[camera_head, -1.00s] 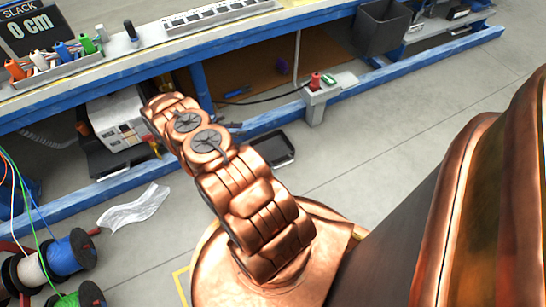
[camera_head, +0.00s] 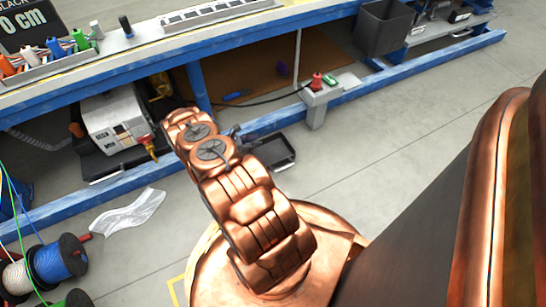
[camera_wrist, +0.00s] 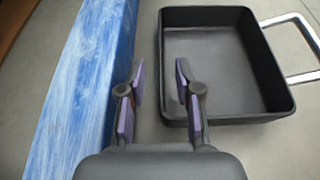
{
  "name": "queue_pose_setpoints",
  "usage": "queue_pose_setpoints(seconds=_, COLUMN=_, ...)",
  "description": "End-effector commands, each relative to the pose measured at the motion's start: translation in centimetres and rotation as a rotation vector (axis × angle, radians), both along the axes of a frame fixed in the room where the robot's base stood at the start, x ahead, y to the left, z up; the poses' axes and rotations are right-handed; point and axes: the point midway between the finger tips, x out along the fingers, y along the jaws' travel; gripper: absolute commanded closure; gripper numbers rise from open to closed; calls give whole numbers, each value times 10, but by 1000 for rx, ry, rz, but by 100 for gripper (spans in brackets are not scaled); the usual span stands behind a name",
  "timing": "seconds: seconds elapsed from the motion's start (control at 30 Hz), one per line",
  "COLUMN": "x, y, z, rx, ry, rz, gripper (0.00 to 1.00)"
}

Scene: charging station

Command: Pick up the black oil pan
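The black oil pan (camera_wrist: 223,117) is a shallow rectangular tray with a metal handle, lying on the floor in the wrist view. Its handle (camera_wrist: 304,48) sticks out to the right. In the head view the pan (camera_head: 289,162) shows partly behind my copper arm. My gripper (camera_wrist: 160,68) is open and empty, with purple pads on its fingers. Its right finger is over or beside the pan's left wall, and its left finger is between the pan and the blue beam. I cannot tell whether the finger touches the pan.
The blue beam (camera_wrist: 82,80) of the bench runs close to the left of my gripper. A pump-like machine (camera_head: 117,120) stands under the bench. Cable spools (camera_head: 57,259) and clear plastic (camera_head: 128,213) lie on the floor. The floor at right is free.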

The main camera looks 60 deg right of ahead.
Motion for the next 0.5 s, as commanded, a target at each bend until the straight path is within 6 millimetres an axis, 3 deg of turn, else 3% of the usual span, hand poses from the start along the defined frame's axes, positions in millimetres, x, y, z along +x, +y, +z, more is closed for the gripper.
queue_pose_setpoints(seconds=0.1, x=-11, y=-12, z=-12, rx=2, ry=1, rz=-4, gripper=67)
queue_pose_setpoints(seconds=0.4, x=-14, y=-19, z=-12, rx=2, ry=0, rz=-1, gripper=67)
queue_pose_setpoints(seconds=0.5, x=-14, y=-19, z=-11, rx=2, ry=-1, rz=-1, gripper=75)
